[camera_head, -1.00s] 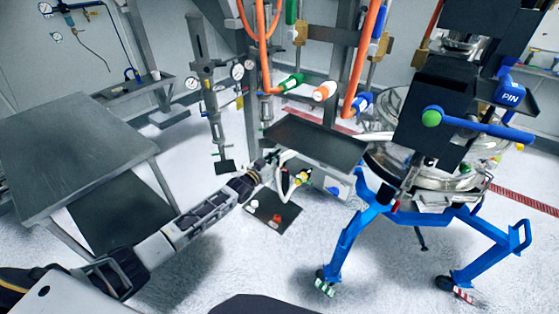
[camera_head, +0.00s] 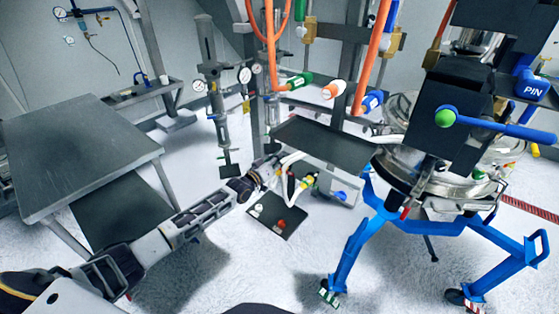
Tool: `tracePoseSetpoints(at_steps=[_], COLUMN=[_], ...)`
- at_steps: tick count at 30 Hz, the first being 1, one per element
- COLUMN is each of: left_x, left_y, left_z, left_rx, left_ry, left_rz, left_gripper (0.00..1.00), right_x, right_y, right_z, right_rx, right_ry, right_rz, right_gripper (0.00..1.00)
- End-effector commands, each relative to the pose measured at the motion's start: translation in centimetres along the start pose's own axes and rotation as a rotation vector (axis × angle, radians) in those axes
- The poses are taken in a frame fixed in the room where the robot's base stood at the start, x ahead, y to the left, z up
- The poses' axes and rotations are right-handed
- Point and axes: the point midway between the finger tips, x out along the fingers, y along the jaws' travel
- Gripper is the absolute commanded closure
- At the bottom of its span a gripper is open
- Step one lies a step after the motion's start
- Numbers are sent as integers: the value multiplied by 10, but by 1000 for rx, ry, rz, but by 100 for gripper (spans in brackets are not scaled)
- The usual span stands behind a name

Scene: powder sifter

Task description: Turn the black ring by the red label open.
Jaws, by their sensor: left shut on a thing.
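My left gripper (camera_head: 274,164) reaches in from the left, at the left end of a low unit (camera_head: 340,190) with white hoses, under a dark shelf. It is shut on a small dark part there, which looks like the black ring. The fingers cover most of it, and its turned position cannot be told. I cannot make out a red label beside it. A red knob (camera_head: 281,224) shows on the dark plate (camera_head: 265,207) just below. My right gripper is out of view.
The dark shelf (camera_head: 325,142) is right above the gripper. The blue-legged sifter stand (camera_head: 352,255) is to the right, and orange hoses (camera_head: 375,55) hang above. A grey table (camera_head: 80,150) stands on the left. The floor in front is mostly clear.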

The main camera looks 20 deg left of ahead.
Motion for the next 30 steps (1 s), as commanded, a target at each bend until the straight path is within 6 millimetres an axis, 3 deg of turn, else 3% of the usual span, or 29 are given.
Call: tracePoseSetpoints(at_steps=[7,8,12,19,22,30], left_x=[0,0,0,0,0,-7], left_y=[0,0,0,0,0,0], left_z=[0,0,0,0,0,1], left_rx=[0,0,1,1,1,0], left_ry=[0,0,0,0,0,-1], left_rz=[-1,-1,-1,-1,-1,-1], left_gripper=[100,87,70,70,70,70], right_x=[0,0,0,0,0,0], right_y=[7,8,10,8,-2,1], right_z=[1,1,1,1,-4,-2], right_rx=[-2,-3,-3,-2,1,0], right_ry=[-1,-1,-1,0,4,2], right_rz=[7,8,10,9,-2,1], right_gripper=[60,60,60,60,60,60])
